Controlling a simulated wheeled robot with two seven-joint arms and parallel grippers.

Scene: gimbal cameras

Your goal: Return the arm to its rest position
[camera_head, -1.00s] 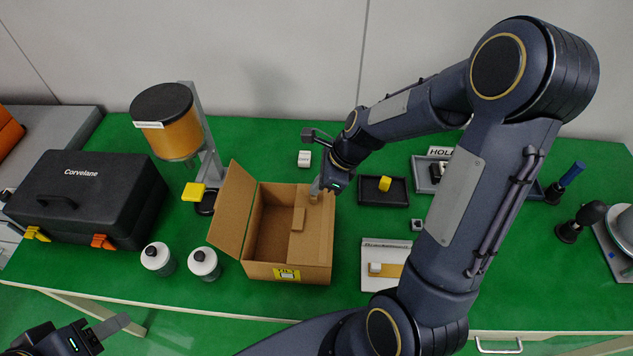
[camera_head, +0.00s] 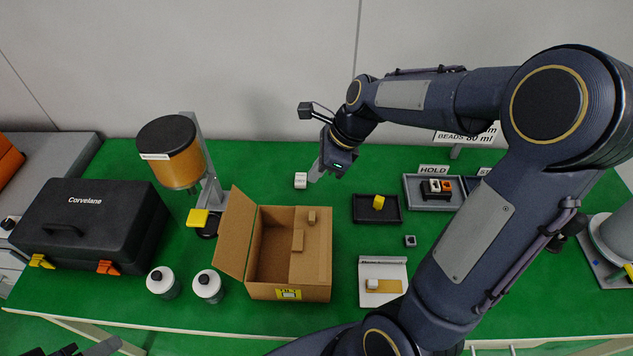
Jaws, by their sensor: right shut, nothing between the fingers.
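My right arm reaches in from the lower right and bends over the table. My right gripper (camera_head: 318,172) is shut and empty, above the green table behind the cardboard box, close to a small white block in the picture. My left gripper (camera_head: 98,347) shows only in part at the bottom left edge, and its fingers are cut off by the frame.
An open cardboard box (camera_head: 284,292) stands mid-table on the green top (camera_head: 130,311).

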